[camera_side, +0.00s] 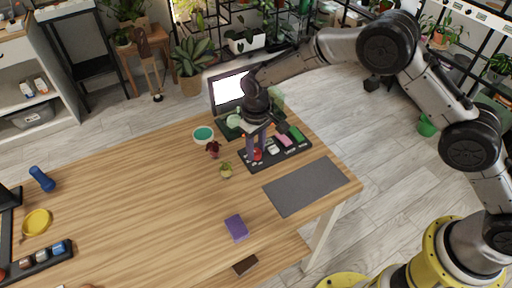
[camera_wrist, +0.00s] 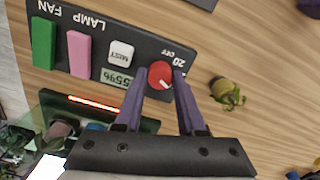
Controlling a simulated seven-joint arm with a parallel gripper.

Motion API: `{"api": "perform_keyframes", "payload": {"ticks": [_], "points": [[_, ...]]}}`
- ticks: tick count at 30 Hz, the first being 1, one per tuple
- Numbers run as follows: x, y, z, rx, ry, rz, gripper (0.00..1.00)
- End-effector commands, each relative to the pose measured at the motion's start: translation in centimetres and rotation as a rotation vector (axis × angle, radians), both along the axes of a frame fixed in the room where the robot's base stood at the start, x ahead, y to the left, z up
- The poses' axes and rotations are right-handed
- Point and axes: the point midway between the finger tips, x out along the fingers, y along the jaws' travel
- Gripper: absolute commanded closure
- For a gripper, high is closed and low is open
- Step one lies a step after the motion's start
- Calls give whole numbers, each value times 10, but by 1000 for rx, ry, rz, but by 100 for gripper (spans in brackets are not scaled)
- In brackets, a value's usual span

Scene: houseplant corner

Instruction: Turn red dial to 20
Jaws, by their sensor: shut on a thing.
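The red dial (camera_wrist: 160,75) sits at the right end of a black control panel (camera_wrist: 140,52) in the wrist view, where the panel's lettering is upside down. A small white mark shows on the dial toward the picture's lower right. The labels "20" and "OFF" are printed beside the dial, above and right of it. My gripper (camera_wrist: 161,80) has one purple finger on each side of the dial and is shut on it. In the side view the gripper (camera_side: 257,152) points down over the panel (camera_side: 288,158), and the dial (camera_side: 258,154) shows between the fingers.
The panel also carries a white MIST button (camera_wrist: 121,52), a pink switch (camera_wrist: 79,53), a green switch (camera_wrist: 43,42) and a "55%" display (camera_wrist: 115,77). A small potted plant (camera_wrist: 226,92) stands close by the dial. A grey mat (camera_side: 305,186) lies in front of the panel.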

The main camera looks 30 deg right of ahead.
Motion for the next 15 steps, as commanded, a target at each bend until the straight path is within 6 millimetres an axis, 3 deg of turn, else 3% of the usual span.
{"api": "perform_keyframes", "payload": {"ticks": [8,15], "points": [[1,0,1,1,-2,61,100],[1,0,2,1,-2,224,100]]}}
